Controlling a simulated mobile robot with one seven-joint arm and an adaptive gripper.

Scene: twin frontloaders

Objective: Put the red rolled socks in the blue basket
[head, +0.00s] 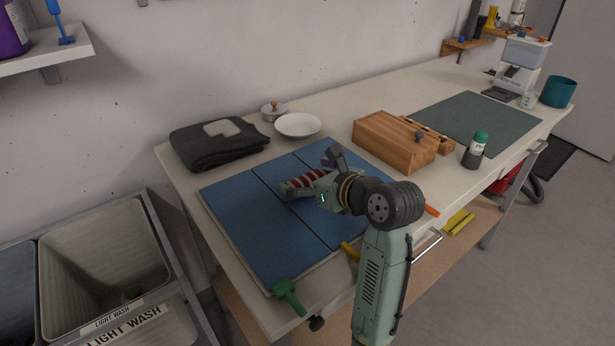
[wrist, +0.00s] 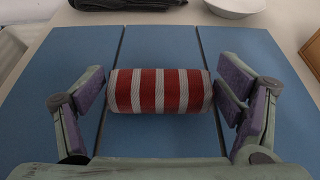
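The red rolled socks, with white and grey stripes, lie on the blue panelled mat (head: 245,225) on the workbench. They show in the head view (head: 300,182) and in the middle of the wrist view (wrist: 158,90). My gripper (head: 312,175) is open around them, one finger beyond each end of the roll. In the wrist view small gaps show between the fingers and the roll. My arm hides part of the roll in the head view. A dark bluish bin (head: 15,295) is cut off at the left edge; I cannot tell whether it is the blue basket.
A grey bin (head: 105,250) labelled "LIGHT WASH" stands left of the bench. A folded dark cloth (head: 215,147), a white bowl (head: 298,125) and a wooden box (head: 395,143) surround the mat. A green clamp (head: 287,295) sits at its front corner.

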